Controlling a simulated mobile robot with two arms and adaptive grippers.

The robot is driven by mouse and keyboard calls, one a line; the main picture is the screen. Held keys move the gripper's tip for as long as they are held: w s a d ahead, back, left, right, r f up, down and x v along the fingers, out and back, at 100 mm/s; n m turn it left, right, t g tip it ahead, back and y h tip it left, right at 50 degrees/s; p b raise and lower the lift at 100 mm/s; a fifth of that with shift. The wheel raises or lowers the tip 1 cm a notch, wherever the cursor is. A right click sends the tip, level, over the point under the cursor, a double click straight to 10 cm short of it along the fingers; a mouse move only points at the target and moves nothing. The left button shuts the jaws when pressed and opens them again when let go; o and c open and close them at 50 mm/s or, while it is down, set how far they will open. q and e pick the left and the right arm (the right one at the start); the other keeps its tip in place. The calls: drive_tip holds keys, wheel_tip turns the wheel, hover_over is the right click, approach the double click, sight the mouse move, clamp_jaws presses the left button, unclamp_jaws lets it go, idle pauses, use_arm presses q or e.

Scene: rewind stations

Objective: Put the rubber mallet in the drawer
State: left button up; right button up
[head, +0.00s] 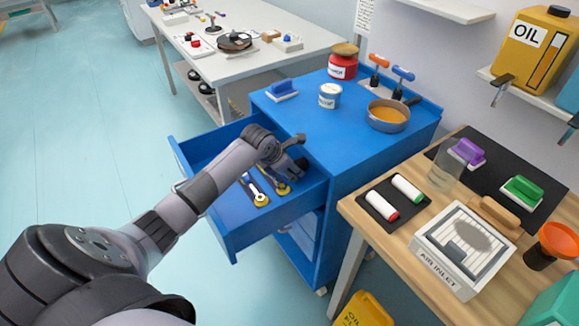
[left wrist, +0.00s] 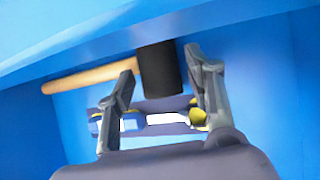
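The rubber mallet shows in the left wrist view, with a black head (left wrist: 160,70) and a pale wooden handle (left wrist: 85,76) running left. It appears to be inside the drawer; in the head view I cannot make it out, as my left arm covers that part. The blue drawer (head: 232,238) is pulled out of the blue cabinet. My left gripper (head: 296,152) is over the drawer's inner end, near the cabinet. In the left wrist view its fingers (left wrist: 160,64) are apart, with the mallet's head just beyond and between them. My right gripper is out of view.
Tools with yellow ends (head: 256,192) lie on the drawer floor. The cabinet top (head: 310,125) holds a red jar (head: 343,66), a tin (head: 330,95), a pan (head: 388,115) and a blue brush (head: 282,90). A wooden bench (head: 400,238) with an air inlet box (head: 463,250) stands right.

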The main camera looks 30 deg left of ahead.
use_arm(q)
drive_tip(key=shift+o, duration=0.5)
drive_tip(key=shift+r, duration=0.15)
drive_tip(key=v, duration=1.2)
